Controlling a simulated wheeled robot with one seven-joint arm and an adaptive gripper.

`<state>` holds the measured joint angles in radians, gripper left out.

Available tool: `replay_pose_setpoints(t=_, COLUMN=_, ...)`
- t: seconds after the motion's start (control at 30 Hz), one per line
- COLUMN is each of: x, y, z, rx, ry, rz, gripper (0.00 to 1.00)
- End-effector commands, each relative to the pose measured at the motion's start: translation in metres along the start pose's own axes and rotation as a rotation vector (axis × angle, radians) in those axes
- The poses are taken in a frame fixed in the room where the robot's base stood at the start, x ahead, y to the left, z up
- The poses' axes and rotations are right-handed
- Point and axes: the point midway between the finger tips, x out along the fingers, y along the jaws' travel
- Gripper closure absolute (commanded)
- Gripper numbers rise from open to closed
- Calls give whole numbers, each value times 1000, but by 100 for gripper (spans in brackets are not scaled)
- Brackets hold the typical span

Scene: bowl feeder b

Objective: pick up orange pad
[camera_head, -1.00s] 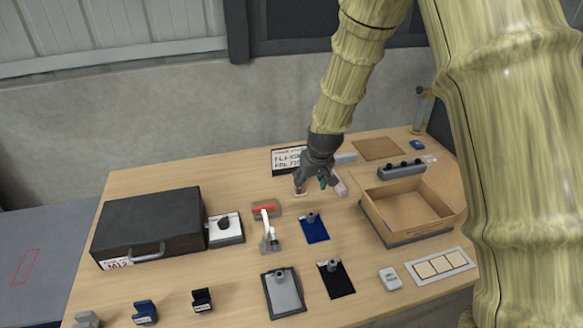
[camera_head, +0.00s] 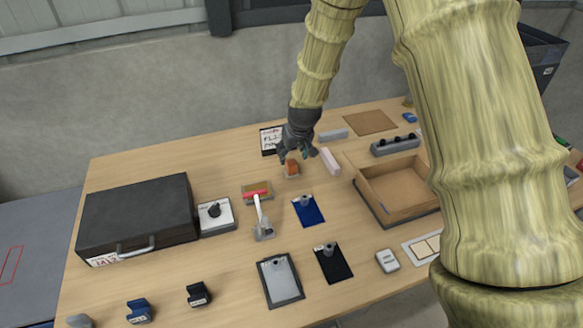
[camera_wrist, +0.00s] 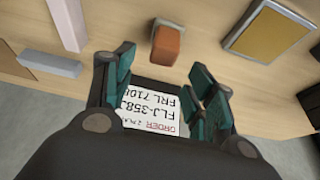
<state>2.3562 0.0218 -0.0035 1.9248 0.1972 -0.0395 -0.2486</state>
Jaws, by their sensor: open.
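The orange pad (camera_head: 292,168) is a small orange block on a pale base, standing on the table just below and left of my gripper (camera_head: 301,154) in the head view. In the wrist view the orange pad (camera_wrist: 169,42) shows at top centre, beyond the fingertips of my gripper (camera_wrist: 160,72). My gripper is open and nothing is between its fingers. A gap shows between it and the pad.
A pale pink block (camera_head: 330,161) stands close to the right of the pad. A white text sign (camera_head: 271,141) is behind it. A tray (camera_head: 372,199) stands right.

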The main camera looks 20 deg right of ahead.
Motion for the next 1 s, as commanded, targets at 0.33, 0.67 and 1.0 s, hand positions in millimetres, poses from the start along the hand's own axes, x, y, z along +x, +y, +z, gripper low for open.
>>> replay_pose_setpoints(t=0.33, x=23, y=-1, z=10, rx=-1, ry=-3, rz=-1, gripper=45)
replay_pose_setpoints(t=0.67, x=50, y=-1, z=13, rx=-2, ry=-1, rz=0, gripper=45)
replay_pose_setpoints(t=1.0, x=53, y=-1, z=13, rx=-2, ry=0, rz=0, gripper=46)
